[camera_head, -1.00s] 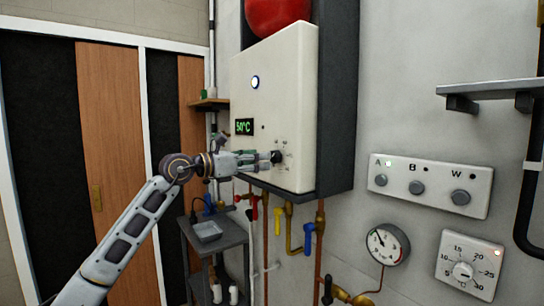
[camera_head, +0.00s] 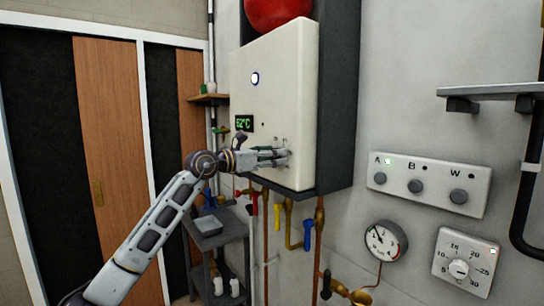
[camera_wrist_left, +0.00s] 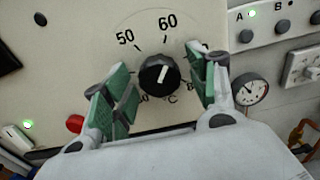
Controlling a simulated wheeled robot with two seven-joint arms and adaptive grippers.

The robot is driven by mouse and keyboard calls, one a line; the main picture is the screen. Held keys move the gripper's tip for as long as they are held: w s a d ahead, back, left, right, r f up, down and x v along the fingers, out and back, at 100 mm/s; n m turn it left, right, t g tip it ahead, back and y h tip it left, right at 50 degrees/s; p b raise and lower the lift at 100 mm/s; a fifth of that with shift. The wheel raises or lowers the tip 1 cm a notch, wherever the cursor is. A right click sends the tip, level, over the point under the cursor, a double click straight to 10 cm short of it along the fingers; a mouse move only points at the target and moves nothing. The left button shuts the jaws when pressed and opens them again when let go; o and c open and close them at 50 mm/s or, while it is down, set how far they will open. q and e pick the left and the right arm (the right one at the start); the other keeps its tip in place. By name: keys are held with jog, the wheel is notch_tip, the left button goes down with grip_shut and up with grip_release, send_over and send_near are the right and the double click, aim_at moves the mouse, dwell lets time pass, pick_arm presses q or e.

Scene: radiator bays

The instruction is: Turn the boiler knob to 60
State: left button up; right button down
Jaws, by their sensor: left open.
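The white boiler (camera_head: 285,80) hangs on the wall, with a small green-lit display (camera_head: 244,123); its number ends in 2°C, the first digit is hard to read. In the left wrist view the round black boiler knob (camera_wrist_left: 159,75) has a white pointer aimed close to the 60 mark (camera_wrist_left: 167,22). The 50 mark is up and left of it. My left gripper (camera_head: 284,157) is at the boiler front and hides the knob in the head view. In the wrist view its open green-padded fingers (camera_wrist_left: 162,84) stand on either side of the knob, apart from it. My right gripper is out of view.
Pipes with red, yellow and blue valve handles (camera_head: 307,236) hang below the boiler. To the right are a switch panel (camera_head: 430,184), a pressure gauge (camera_head: 385,242), a thermostat dial (camera_head: 466,261) and a shelf (camera_head: 490,88). A small cart (camera_head: 210,235) stands below my left forearm.

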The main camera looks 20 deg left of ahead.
pick_arm(q)
jog(key=c, duration=1)
jog(key=shift+n, duration=0.7)
jog(key=o, duration=1)
